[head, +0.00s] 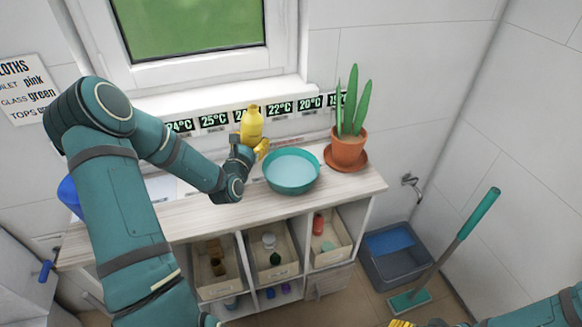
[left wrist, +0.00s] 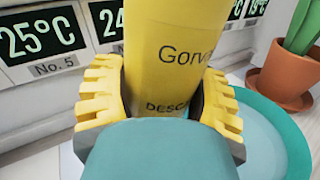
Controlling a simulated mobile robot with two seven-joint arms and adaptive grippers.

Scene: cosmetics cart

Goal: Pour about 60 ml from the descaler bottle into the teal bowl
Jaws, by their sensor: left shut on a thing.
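The yellow descaler bottle (head: 251,124) stands upright in my left gripper (head: 252,149), just left of the teal bowl. In the left wrist view the bottle (left wrist: 170,60) fills the space between the yellow fingers of the left gripper (left wrist: 160,108), which are shut on it; its label is partly hidden. The teal bowl (head: 291,187) sits on the cart top, with a pale blue-white inside. The bowl's rim (left wrist: 290,125) shows behind the right finger. My right gripper (head: 415,324) shows only as a sliver at the bottom edge; its fingers are mostly cut off.
A potted plant (head: 348,150) on an orange saucer stands right of the bowl. Temperature cards (head: 214,121) line the wall behind. The cart top (head: 200,226) is clear in front of the bowl. A grey bucket (head: 395,262) and a mop (head: 450,250) stand at the right.

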